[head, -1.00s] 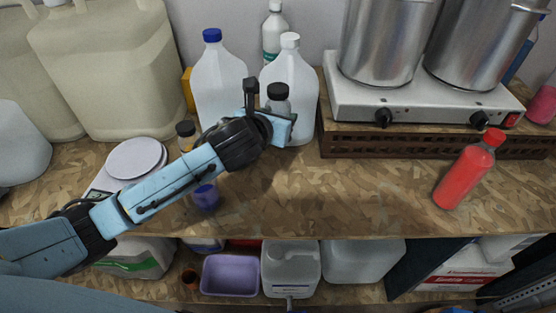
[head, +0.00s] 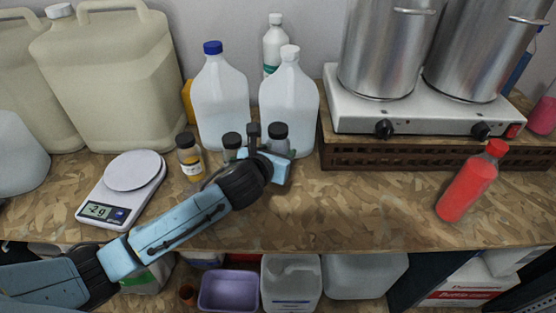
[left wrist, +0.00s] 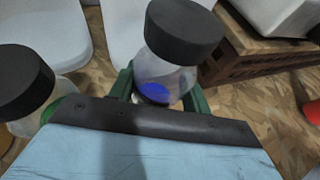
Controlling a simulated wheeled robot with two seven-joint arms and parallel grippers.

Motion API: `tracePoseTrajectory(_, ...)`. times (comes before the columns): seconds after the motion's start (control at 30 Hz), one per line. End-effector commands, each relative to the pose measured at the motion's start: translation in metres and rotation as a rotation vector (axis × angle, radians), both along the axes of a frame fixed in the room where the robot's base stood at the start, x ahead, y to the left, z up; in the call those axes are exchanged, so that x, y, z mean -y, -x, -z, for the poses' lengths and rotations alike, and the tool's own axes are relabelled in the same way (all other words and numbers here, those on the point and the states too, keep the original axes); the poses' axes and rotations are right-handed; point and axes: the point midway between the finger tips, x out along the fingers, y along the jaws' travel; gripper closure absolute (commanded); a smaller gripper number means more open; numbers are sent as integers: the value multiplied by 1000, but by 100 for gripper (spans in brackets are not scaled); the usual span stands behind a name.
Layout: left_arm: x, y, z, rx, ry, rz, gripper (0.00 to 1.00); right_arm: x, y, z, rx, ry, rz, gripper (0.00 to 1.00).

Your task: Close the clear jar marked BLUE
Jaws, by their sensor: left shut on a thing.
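My left gripper (head: 279,160) is shut on a clear jar with a black lid (head: 279,139). In the left wrist view this jar (left wrist: 165,75) is between the green fingers, with something blue low in it and its black lid (left wrist: 185,30) over the mouth. I cannot tell whether the lid is fully seated, whether the jar touches the bench, or read a label. A jar with green contents (head: 232,146) is just left of it, and one with yellow contents (head: 190,162) is farther left; both have black lids. My right gripper is not in view.
Two white jugs (head: 220,100) stand close behind the jars. A scale (head: 122,190) is at left. A hotplate with metal pots (head: 420,105) is at right, and a red bottle (head: 467,185) stands on the bench. The bench (head: 345,215) is bare between gripper and bottle.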

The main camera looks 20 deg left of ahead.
Motion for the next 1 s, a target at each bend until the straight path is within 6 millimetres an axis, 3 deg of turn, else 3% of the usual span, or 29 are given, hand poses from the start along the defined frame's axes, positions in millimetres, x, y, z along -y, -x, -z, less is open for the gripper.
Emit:
tracePoseTrajectory(0.17,1,1,27,-3,2,0,100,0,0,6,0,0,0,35)
tracePoseTrajectory(0.53,0,0,30,-1,-1,1,100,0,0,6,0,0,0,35)
tracePoseTrajectory(0.57,0,0,30,-1,-1,1,48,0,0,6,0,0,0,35)
tracePoseTrajectory(0.6,1,0,30,-1,-1,1,43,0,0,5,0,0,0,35)
tracePoseTrajectory(0.7,1,0,29,-1,0,1,30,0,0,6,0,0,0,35)
tracePoseTrajectory(1.0,1,0,28,-1,1,1,30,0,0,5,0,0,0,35)
